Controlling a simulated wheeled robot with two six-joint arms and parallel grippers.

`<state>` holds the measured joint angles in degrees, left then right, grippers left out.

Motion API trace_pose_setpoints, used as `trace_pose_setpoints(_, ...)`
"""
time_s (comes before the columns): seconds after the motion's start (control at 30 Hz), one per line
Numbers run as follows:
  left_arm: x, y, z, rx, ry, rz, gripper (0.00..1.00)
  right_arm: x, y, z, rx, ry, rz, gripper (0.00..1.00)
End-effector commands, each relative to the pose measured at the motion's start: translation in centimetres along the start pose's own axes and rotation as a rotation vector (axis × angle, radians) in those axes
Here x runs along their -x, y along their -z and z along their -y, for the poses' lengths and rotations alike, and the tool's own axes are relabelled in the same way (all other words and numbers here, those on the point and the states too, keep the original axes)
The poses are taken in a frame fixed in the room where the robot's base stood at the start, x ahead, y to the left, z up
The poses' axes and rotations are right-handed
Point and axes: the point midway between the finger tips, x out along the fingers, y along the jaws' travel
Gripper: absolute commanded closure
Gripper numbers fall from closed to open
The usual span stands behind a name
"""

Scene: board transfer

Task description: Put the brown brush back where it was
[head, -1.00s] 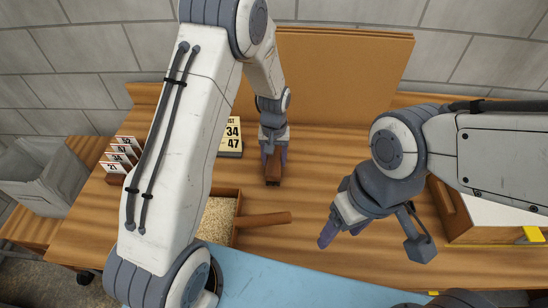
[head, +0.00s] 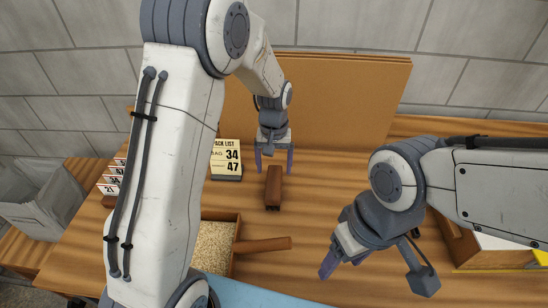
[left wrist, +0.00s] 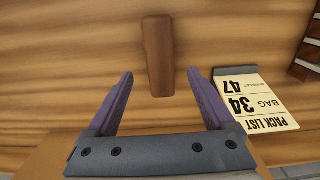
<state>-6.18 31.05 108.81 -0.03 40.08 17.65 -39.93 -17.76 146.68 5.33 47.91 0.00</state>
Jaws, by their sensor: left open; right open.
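The brown brush (head: 273,188) lies on the wooden table, in front of the upright brown board. It also shows in the left wrist view (left wrist: 158,55), beyond the fingertips and apart from them. My left gripper (head: 273,160) is open and empty, just behind the brush in the head view. My right gripper (head: 335,268) is open and empty over the table at the right, away from the brush. The brush's underside is hidden.
A pack list (head: 227,158) reading 34 and 47 stands left of the brush. A tray of grains (head: 237,240) with a brown handle-like bar (head: 262,244) lies in front. The upright board (head: 340,90) stands behind. Numbered cards (head: 112,180) stand at the left.

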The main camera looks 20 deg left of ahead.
Motion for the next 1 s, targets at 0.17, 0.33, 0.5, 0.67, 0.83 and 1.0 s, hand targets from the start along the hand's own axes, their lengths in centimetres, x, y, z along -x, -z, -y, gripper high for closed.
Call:
trace_pose_setpoints(0.17, 3.1, 0.1, 0.0, 0.0, -0.001, -0.003, 0.13, -0.7, 0.0, -0.1, 0.001, 0.0, 0.0, 0.34)
trace_pose_setpoints(0.33, 4.7, -0.2, -0.2, -0.008, -0.001, -0.001, 0.13, -0.8, -0.1, -0.1, 0.001, 0.0, 0.0, 0.34)
trace_pose_setpoints(0.5, 7.4, -5.5, -3.3, -0.163, -0.018, -0.009, 0.13, -0.8, -0.1, -0.1, 0.0, 0.0, 0.0, 0.34)
trace_pose_setpoints(0.67, 9.9, -15.6, -5.8, -0.447, -0.048, -0.018, 0.13, -0.8, 0.0, -0.1, 0.0, 0.0, 0.0, 0.34)
trace_pose_setpoints(0.83, 10.3, -24.4, -5.1, -0.702, -0.076, -0.021, 0.13, -0.8, 0.0, -0.1, 0.0, 0.0, 0.0, 0.34)
trace_pose_setpoints(1.0, 9.9, -28.2, -3.8, -0.825, -0.09, -0.02, 0.13, -0.8, 0.0, -0.1, 0.0, 0.0, 0.0, 0.34)
